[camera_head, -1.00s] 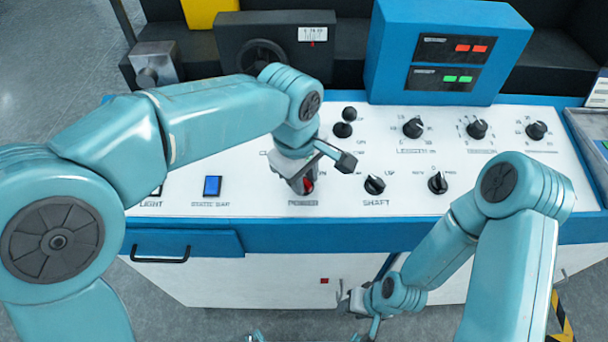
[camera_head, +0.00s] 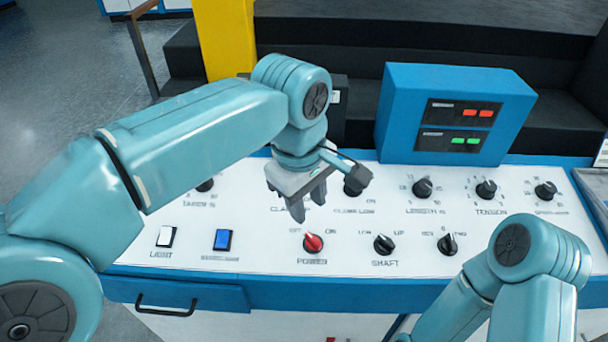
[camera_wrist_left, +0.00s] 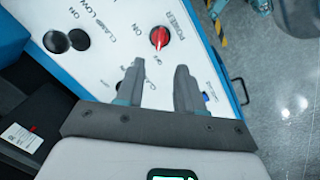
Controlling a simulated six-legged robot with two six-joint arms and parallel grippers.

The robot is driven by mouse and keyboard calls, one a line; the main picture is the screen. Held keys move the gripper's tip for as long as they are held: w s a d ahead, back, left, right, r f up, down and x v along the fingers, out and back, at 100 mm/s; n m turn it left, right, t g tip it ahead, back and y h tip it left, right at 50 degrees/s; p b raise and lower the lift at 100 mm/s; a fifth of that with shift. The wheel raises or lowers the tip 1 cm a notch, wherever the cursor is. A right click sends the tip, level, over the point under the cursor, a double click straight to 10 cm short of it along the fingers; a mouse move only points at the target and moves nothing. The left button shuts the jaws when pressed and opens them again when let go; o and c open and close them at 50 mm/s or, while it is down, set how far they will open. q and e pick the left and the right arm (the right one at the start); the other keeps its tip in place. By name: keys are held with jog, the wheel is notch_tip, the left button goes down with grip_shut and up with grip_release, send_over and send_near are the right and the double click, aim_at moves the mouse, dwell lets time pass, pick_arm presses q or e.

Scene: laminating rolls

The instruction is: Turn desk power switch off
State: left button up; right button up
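The desk power switch is a red knob (camera_head: 313,243) above the label POWER on the white panel. Its pointer appears turned up-left, toward the OFF mark. The red knob also shows in the left wrist view (camera_wrist_left: 159,38), beyond the fingers. My left gripper (camera_head: 308,203) hangs above and behind the knob, apart from it. Its two fingers show spread with nothing between them in the left wrist view (camera_wrist_left: 158,85). My right arm enters at lower right; its gripper is outside the frame.
A white LIGHT switch (camera_head: 165,236) and a blue switch (camera_head: 222,240) sit left of the knob. A black SHAFT knob (camera_head: 384,244) is to its right. A blue display box (camera_head: 455,115) stands at the back of the panel.

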pick_arm(q)
jog(key=r, duration=0.5)
jog(key=shift+s+a+r+p, duration=0.1)
jog(key=shift+s+a+p, duration=0.05)
jog(key=shift+a+p, duration=0.2)
